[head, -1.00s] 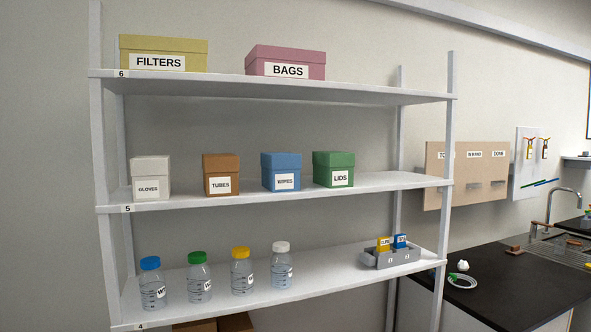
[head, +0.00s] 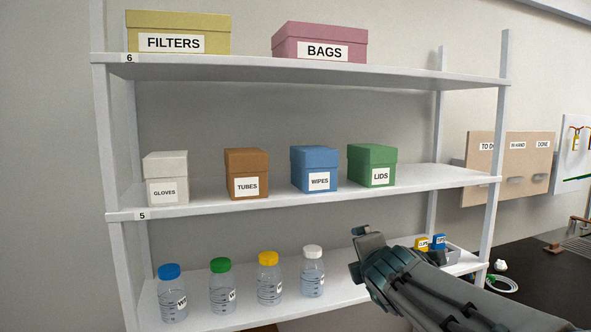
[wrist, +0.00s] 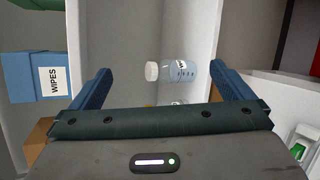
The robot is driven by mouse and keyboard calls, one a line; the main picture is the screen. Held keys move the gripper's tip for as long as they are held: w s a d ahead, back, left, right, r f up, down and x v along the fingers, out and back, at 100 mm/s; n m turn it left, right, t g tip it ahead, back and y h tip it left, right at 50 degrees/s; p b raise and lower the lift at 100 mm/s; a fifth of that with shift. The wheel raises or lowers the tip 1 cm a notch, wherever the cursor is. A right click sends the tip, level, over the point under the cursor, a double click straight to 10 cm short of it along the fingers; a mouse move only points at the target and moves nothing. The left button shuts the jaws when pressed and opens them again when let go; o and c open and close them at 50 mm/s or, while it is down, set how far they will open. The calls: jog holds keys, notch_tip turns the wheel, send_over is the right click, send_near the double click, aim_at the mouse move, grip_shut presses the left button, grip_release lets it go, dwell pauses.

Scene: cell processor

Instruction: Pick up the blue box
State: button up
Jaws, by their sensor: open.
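The blue box (head: 315,168), labelled WIPES, stands on the middle shelf between the brown TUBES box and the green LIDS box. In the wrist view the blue box (wrist: 30,78) appears turned on its side at the left edge, outside the fingers. My gripper (head: 362,250) is at the front of the shelf unit, below and to the right of the blue box. In the wrist view my gripper (wrist: 160,85) is open, with nothing between its two fingers; a white-capped bottle shows beyond them.
The brown TUBES box (head: 246,173) and green LIDS box (head: 372,165) flank the blue box with small gaps. The white GLOVES box (head: 166,178) stands further left. Several bottles, including the white-capped one (head: 312,272), stand on the shelf below. The upper shelf (head: 250,66) overhangs them.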

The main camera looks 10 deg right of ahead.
jog(key=w+a+r+n+t+y+p, duration=0.1)
jog(key=w+r+n+t+y, duration=0.2)
jog(key=r+n, duration=0.5)
jog(key=n+t+y+p, duration=0.1)
jog(key=n+y, duration=0.2)
jog(key=n, duration=0.8)
send_near(321, 174)
jog(key=p+x, duration=0.1)
jog(key=x, duration=0.8)
jog(key=p+x, duration=0.1)
jog(key=x, duration=0.1)
jog(key=p+x, duration=0.2)
jog(key=shift+d+r, duration=0.2)
jog(key=shift+r, duration=0.05)
jog(key=shift+w+a, duration=0.15)
jog(key=shift+w, duration=0.5)
jog(key=c, duration=1.1)
